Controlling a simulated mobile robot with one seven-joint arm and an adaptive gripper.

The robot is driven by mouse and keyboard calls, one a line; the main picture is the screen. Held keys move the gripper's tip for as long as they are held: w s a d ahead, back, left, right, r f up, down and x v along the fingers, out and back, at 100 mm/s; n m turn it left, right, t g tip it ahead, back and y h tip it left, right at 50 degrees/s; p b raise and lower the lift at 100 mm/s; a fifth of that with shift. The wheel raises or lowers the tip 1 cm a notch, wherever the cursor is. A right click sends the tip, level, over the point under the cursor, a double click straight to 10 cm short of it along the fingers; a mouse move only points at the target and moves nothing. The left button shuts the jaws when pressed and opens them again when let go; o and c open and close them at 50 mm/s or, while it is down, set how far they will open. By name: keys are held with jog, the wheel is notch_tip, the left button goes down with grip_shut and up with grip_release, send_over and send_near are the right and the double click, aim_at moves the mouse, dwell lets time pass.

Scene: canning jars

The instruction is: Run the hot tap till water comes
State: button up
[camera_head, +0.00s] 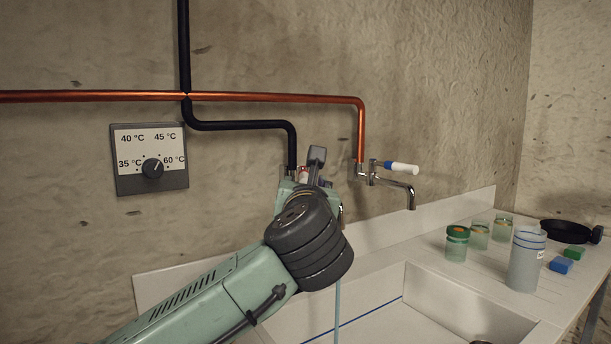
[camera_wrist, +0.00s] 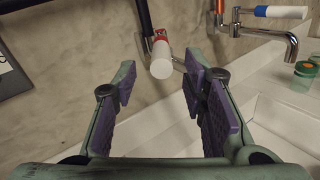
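The red-marked tap has a white lever with a red band (camera_wrist: 160,57) and hangs below the black pipe; the lever points toward the wrist camera. In the head view my arm mostly hides this tap, leaving a bit of red and white (camera_head: 303,174). My gripper (camera_wrist: 162,92) is open, its purple-padded fingers either side of the lever and apart from it. A thin pale-blue stream (camera_head: 337,305) falls into the sink below this tap. The other tap (camera_head: 399,168), with a blue-and-white lever, hangs from the copper pipe to the right.
A temperature dial (camera_head: 152,169) is on the wall at left. The white sink (camera_head: 440,300) lies below the taps. Green-tinted jars (camera_head: 457,244), a larger container (camera_head: 525,262), a black pan (camera_head: 566,232) and small blue and green blocks stand on the counter at right.

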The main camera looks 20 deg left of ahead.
jog(key=p+x, duration=0.1)
jog(key=x, duration=0.5)
jog(key=shift+w, duration=0.2)
grip_shut()
dwell(0.6)
